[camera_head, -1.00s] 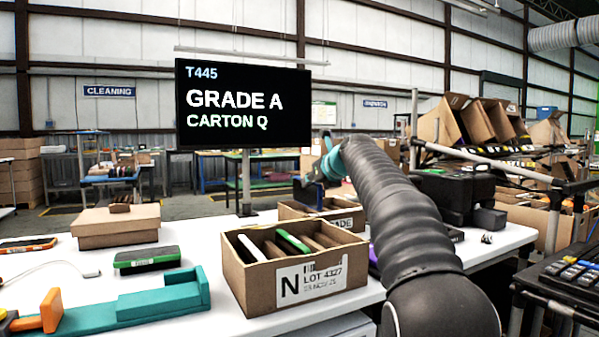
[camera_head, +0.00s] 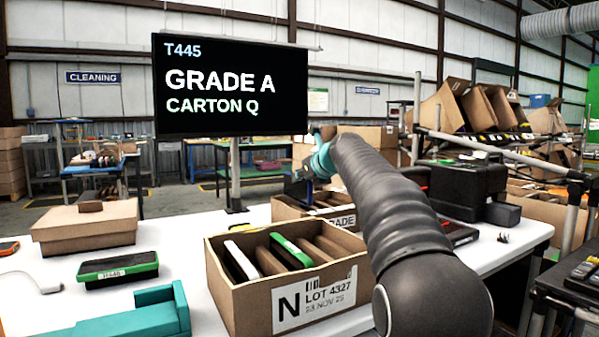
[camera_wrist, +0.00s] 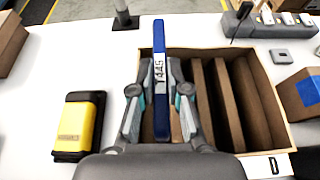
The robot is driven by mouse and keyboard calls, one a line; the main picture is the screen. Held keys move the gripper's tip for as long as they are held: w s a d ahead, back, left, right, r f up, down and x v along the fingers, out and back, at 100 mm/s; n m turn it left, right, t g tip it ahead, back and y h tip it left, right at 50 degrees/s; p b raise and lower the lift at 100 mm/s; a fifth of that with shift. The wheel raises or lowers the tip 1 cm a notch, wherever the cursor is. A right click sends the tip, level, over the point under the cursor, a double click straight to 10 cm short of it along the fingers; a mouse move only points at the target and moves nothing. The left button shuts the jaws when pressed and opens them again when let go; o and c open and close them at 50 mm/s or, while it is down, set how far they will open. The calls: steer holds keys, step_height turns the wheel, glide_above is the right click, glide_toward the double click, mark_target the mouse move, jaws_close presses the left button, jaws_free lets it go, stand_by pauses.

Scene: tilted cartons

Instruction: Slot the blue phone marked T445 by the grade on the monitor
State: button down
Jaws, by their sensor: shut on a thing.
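My gripper (camera_wrist: 160,100) is shut on the blue phone (camera_wrist: 159,45), which stands on edge between the fingers with its T445 label facing the wrist camera. The phone is at the left part of an open cardboard carton (camera_wrist: 262,72) with brown dividers; I cannot tell how far its lower end is inside. The monitor (camera_head: 230,85) reads T445, GRADE A, CARTON Q.
A nearer carton (camera_head: 235,298) marked N, LOT 4327, holds a white and a green phone between dividers. A green-edged phone (camera_head: 117,268), a lidded box (camera_head: 85,228) and a teal fixture (camera_head: 130,318) are left.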

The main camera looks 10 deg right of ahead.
mark_target(301, 203)
steer(key=shift+f, duration=1.35)
steer(key=shift+f+b, duration=0.85)
steer(key=shift+f, duration=0.35)
steer(key=c, duration=1.1)
jaws_free()
steer(key=v, duration=1.2)
